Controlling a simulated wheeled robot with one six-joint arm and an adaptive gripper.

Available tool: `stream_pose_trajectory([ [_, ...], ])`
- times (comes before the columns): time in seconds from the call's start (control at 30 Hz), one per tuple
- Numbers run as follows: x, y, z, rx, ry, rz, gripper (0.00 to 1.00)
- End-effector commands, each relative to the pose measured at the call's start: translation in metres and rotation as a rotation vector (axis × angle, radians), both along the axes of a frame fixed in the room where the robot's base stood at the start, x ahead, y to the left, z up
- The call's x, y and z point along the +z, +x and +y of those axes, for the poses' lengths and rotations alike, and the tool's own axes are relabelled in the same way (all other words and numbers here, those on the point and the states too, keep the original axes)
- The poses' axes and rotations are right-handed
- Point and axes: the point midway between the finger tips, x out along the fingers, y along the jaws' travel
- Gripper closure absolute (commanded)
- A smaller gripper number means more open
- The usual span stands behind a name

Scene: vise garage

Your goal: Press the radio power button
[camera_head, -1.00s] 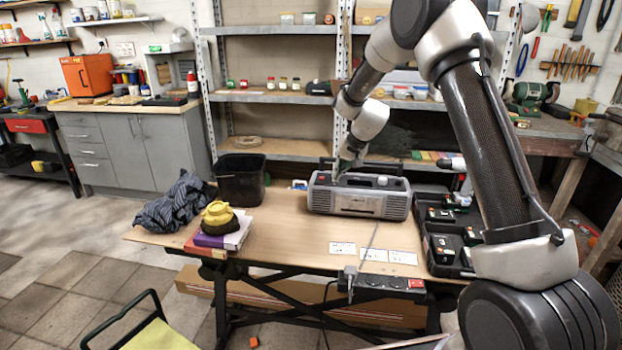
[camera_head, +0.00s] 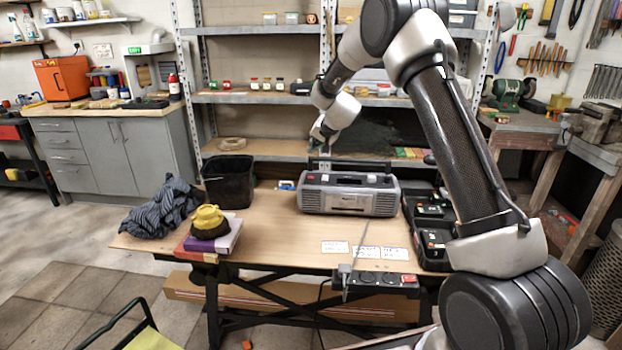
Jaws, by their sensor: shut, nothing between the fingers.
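The grey radio (camera_head: 348,193) stands upright on the wooden workbench (camera_head: 285,236), its speaker front facing me. Its top shows a raised handle and dark knobs or buttons; I cannot tell which one is the power button. My gripper (camera_head: 325,152) is above the left part of the radio's top, pointing down, and appears apart from it. It is small in this view, shut, and holds nothing that I can see.
A black bin (camera_head: 229,182), a striped cloth (camera_head: 160,207) and books (camera_head: 213,236) with a yellow-and-dark object (camera_head: 208,221) on them are at the bench's left. Black cases (camera_head: 432,232) stand right of the radio. A power strip (camera_head: 375,280) is at the front edge.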

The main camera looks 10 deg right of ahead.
Motion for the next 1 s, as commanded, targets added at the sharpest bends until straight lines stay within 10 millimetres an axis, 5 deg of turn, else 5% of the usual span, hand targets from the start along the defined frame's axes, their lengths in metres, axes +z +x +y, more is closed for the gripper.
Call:
stream_pose_trajectory([
  [0.5, -0.068, 0.0, -0.001, -0.002, 0.0, 0.002, 1.0],
  [1.0, -0.079, 0.0, 0.0, -0.001, -0.001, 0.001, 1.0],
])
